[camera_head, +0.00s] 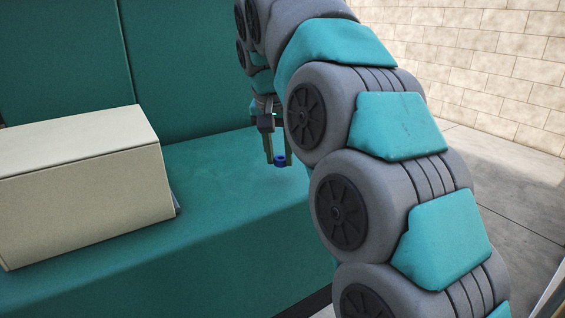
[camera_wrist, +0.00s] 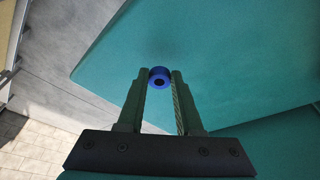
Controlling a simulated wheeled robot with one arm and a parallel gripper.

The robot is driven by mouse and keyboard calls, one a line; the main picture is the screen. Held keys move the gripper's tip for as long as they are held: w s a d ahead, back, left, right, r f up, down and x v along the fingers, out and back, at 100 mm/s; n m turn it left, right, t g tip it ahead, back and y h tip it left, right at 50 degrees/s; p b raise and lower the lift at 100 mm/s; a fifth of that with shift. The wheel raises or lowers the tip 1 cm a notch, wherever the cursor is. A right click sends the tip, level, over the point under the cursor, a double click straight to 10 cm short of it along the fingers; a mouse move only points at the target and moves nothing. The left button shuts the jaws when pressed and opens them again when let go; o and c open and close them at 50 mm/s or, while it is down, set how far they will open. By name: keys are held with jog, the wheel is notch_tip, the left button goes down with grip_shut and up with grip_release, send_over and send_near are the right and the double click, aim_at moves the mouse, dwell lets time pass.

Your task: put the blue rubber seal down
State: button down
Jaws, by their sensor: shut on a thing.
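The blue rubber seal (camera_wrist: 159,78) is a small blue ring with a dark hole, held between the fingertips of my gripper (camera_wrist: 160,84) in the wrist view. In the head view my gripper (camera_head: 279,160) points down over the teal surface (camera_head: 235,180), with the seal (camera_head: 280,161) at its tips. The seal appears to be a little above the surface, but I cannot tell the exact gap. My arm hides part of the surface's right side in the head view.
A cream box-shaped case (camera_head: 85,190) stands on the teal surface at left. A teal upright panel (camera_head: 190,65) rises behind. The surface between the case and my gripper is clear. The surface ends at a front edge, with grey floor (camera_head: 520,190) beyond to the right.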

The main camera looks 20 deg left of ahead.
aim_at(279, 160)
jog(key=shift+w+a, duration=0.1)
jog(key=shift+w, duration=0.45)
jog(key=shift+f, duration=1.8)
jog(key=shift+f, duration=0.2)
jog(key=c, duration=0.6)
grip_release()
jog(key=shift+r, duration=0.2)
